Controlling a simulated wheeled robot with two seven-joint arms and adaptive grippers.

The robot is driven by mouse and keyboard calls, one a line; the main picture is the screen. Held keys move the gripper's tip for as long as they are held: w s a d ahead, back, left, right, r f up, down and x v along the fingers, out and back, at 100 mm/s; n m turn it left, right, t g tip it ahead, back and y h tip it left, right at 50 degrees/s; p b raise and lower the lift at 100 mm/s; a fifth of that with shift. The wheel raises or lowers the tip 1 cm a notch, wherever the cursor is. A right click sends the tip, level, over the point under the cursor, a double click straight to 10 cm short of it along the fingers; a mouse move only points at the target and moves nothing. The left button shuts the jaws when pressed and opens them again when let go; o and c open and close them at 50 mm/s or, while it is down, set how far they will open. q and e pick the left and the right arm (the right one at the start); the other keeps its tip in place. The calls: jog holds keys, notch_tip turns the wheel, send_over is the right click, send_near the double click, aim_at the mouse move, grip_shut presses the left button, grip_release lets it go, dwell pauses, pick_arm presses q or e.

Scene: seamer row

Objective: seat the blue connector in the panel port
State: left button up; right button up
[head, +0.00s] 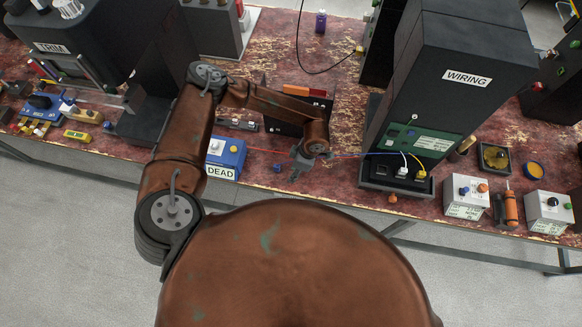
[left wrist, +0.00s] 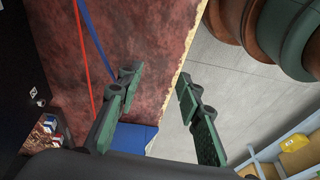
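A small blue piece (head: 277,167), probably the blue connector, lies near the table's front edge between the DEAD box and my left gripper; its shape is too small to tell. My left gripper (head: 294,177) hangs over the front edge, just right of that piece. In the left wrist view its fingers (left wrist: 158,77) are apart with nothing visible between them. A blue wire (left wrist: 94,38) runs behind one finger; its end is hidden. The WIRING panel (head: 450,85) has a dark port (head: 382,170) at its base, left of a white plug (head: 402,172) and a yellow plug (head: 420,175). My right gripper is not in view.
The blue DEAD box (head: 226,156) stands left of the gripper, with a red wire (head: 268,150) running from it. A dark case (head: 292,112) stands behind. Grey boxes (head: 466,197) and an orange tool (head: 510,208) stand right of the panel. The front edge drops to floor.

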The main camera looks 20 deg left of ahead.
pick_arm(q)
jog(key=y, duration=0.2)
send_near(278, 166)
notch_tip(278, 166, down, 2)
jog(key=a, duration=0.2)
jog(key=shift+t, duration=0.3)
jog(key=x, duration=0.4)
jog(key=d+x, duration=0.1)
jog(key=x, duration=0.2)
jog(key=shift+s+f+p, duration=0.15)
jog(key=shift+s+p, duration=0.2)
jog(key=shift+c, duration=0.6)
grip_shut()
